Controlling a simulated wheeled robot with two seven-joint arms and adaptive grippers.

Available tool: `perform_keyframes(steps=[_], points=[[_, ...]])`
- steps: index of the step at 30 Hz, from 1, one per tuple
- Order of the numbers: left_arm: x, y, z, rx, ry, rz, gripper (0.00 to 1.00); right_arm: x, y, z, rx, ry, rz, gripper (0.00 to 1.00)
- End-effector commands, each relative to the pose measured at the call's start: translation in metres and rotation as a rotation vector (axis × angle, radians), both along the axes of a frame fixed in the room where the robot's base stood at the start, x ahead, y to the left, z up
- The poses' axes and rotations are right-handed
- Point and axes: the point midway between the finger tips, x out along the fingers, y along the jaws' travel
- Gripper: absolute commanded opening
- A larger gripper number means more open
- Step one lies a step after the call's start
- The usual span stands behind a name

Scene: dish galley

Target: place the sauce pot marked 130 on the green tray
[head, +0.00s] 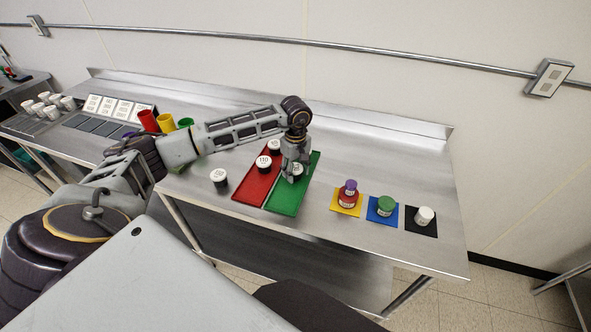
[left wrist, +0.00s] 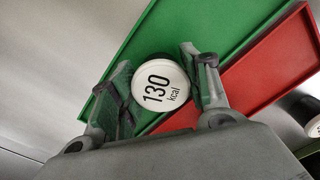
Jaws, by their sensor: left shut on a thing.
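The sauce pot marked 130 (left wrist: 160,88) has a white lid reading "130 kcal" and a dark body. My left gripper (left wrist: 160,85) is shut on it, one finger on each side of the lid. In the head view this gripper (head: 294,170) points down over the green tray (head: 288,203), partly hiding the pot (head: 298,169). I cannot tell whether the pot's base touches the tray. The green tray also shows under the pot in the left wrist view (left wrist: 190,30). My right gripper is not in view.
The red tray (head: 246,189), left of the green one, holds a pot marked 110 (head: 263,162) and another pot (head: 274,146). A pot (head: 218,176) stands on the steel table to the left. Yellow, blue and black mats (head: 415,229) with containers lie right. The green tray's front is clear.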

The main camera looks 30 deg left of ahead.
Motion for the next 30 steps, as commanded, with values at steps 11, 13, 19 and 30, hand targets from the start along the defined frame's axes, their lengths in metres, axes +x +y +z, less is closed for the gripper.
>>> perform_keyframes(steps=[11,13,19,30], points=[[0.0,0.0,-0.003,0.0,-0.001,0.0,0.23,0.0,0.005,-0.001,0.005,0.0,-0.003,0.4],[0.0,0.0,-0.004,0.0,-0.001,0.0,0.23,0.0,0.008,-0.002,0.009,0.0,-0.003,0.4],[0.0,0.0,-0.004,0.0,-0.001,0.0,0.65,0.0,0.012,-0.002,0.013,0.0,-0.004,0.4],[0.0,0.0,-0.004,0.0,-0.001,0.0,0.69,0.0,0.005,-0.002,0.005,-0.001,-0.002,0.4]])
